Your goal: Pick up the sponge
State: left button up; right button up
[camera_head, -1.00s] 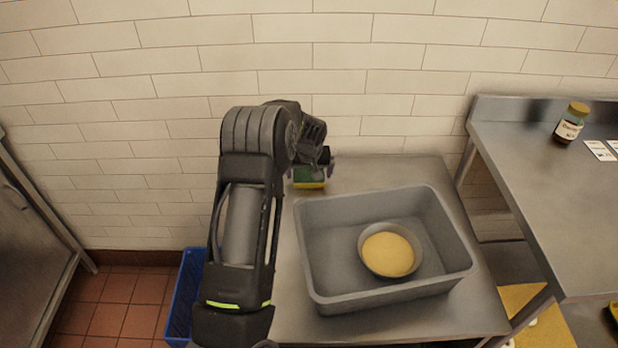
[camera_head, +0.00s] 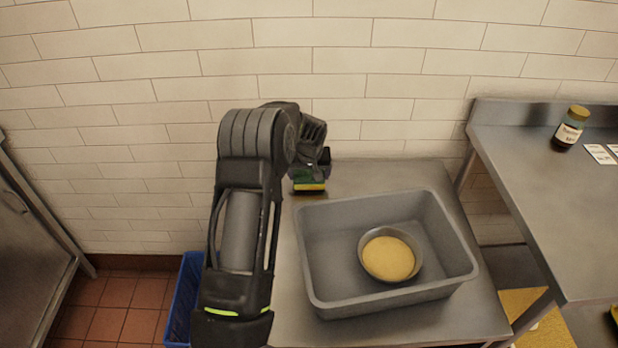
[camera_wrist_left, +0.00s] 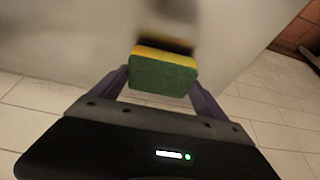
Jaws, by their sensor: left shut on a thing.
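The sponge (camera_head: 310,186) is green and yellow and is at the back left of the metal table, behind the grey tub. In the left wrist view the sponge (camera_wrist_left: 163,74) sits between the two fingers, green face toward the camera with a yellow edge on top. My left gripper (camera_head: 312,178) reaches down over it from the left, and it also shows in the left wrist view (camera_wrist_left: 162,84), shut on the sponge. The arm hides part of the sponge in the head view. I cannot tell whether the sponge touches the tabletop. My right gripper is not in view.
A grey tub (camera_head: 318,240) stands on the metal table (camera_head: 400,172) with a round bowl (camera_head: 389,253) of yellow contents inside. A jar (camera_head: 570,128) stands on the higher counter (camera_head: 545,190) at right. A blue bin (camera_head: 184,300) is on the floor at left. A tiled wall is behind.

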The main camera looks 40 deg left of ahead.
aim_at(309, 176)
pick_arm(q)
notch_tip(309, 176, up, 9)
jog(key=b, duration=0.1)
dwell(0.6)
jog(key=o, duration=0.7)
jog(key=c, duration=0.6)
